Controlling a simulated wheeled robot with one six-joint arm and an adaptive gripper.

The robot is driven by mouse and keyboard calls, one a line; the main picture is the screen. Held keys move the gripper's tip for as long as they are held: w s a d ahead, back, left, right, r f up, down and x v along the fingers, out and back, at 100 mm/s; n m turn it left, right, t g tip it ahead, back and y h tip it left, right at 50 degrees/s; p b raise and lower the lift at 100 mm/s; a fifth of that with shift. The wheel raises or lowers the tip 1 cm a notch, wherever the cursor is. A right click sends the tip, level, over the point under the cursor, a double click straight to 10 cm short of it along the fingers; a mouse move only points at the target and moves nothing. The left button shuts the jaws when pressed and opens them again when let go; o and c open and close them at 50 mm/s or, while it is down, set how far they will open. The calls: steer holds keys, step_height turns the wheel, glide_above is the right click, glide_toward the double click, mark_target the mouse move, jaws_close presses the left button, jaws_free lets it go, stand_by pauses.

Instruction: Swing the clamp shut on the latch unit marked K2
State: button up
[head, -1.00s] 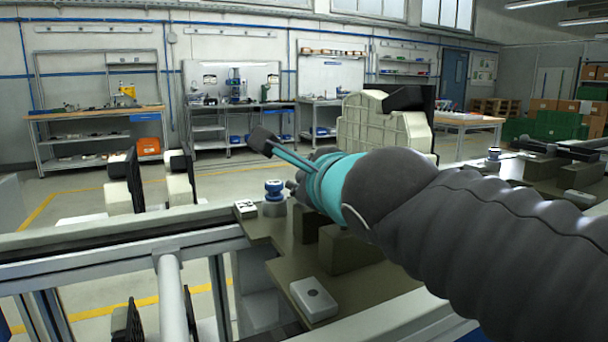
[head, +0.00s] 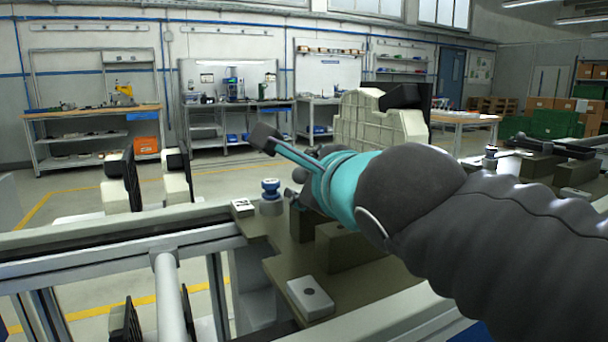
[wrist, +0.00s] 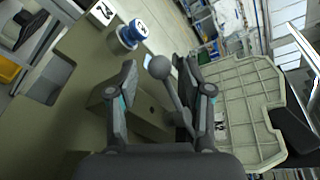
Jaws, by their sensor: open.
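In the wrist view my gripper (wrist: 160,80) is open, one finger on each side of a grey ball-ended lever (wrist: 161,69). The lever's lower part runs down to the right, behind the right finger. The olive latch unit base (wrist: 75,70) lies below and left. A white label plate (wrist: 103,12) stands at its corner and shows in the head view (head: 243,206); its marking is too small to read surely. In the head view my arm hides most of the clamp.
A blue-topped knob (head: 270,188) stands beside the label plate. A large cream casting (head: 365,125) rises just behind my gripper, close to the right finger in the wrist view (wrist: 245,105). Another olive fixture (head: 545,165) with a dark lever lies at the right.

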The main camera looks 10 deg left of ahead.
steer(key=v, duration=0.5)
steer(key=shift+s, duration=0.1)
